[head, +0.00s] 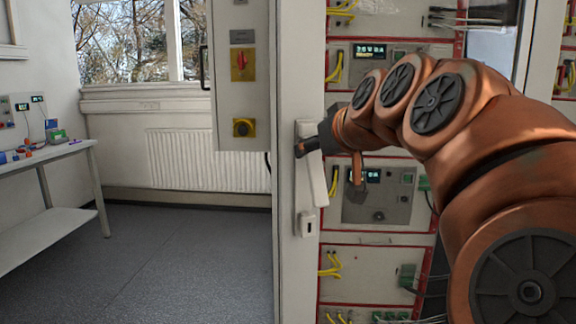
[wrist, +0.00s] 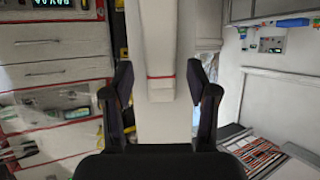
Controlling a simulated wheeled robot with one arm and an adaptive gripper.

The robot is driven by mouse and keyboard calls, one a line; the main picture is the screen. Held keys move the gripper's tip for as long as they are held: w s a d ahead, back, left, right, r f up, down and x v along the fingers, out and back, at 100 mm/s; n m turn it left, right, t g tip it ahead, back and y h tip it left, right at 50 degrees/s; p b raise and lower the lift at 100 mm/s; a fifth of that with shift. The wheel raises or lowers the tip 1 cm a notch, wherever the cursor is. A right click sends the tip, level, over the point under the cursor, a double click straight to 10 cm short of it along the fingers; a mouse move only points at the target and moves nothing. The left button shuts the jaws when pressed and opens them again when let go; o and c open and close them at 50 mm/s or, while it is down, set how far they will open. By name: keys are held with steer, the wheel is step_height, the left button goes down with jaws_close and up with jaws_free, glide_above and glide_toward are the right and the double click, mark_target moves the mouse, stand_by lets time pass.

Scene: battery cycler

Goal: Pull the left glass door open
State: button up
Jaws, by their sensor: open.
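The left glass door (head: 290,90) has a white upright frame in the head view, with cabinet shelves visible through the glass to its right. Its pale upright handle (head: 318,185) is on that frame, and the door looks shut. My gripper (head: 306,149) is at the handle's upper part, and the arm hides some of the glass. In the wrist view my gripper (wrist: 160,80) is open, with one dark finger on each side of the white handle (wrist: 161,45). Gaps show on both sides, and no finger clearly touches it.
Behind the glass are red-edged racks with yellow cables (head: 333,265). A grey control box (head: 241,100) with a red switch stands left of the door. A white bench (head: 45,155) with small devices stands at the far left. The grey floor (head: 180,260) between is clear.

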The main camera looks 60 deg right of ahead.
steer(key=shift+r, duration=1.9)
steer(key=shift+c, duration=0.4)
